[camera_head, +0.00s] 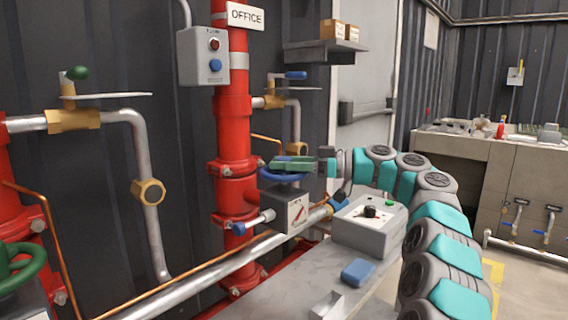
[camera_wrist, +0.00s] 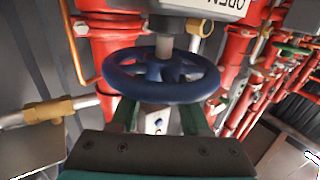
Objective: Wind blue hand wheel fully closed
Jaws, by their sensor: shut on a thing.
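The blue hand wheel (camera_head: 283,175) sits on top of a grey valve box (camera_head: 286,208) with a red pointer, in front of the red OFFICE pipe. In the wrist view the blue hand wheel (camera_wrist: 162,74) fills the middle, with its hub on a grey stem. My gripper (camera_head: 290,163) reaches in from the right in the head view, its green fingers at the wheel. In the wrist view my gripper (camera_wrist: 160,120) has one finger on each side of the wheel's near rim area, shut on the wheel. The exact finger contact is partly hidden by the rim.
A grey box with a black knob (camera_head: 370,212) stands on the bench right of the valve box. A blue block (camera_head: 358,271) lies on the bench (camera_head: 275,300). A green hand wheel (camera_head: 20,266) is at far left. A shelf (camera_head: 325,50) with small boxes hangs above.

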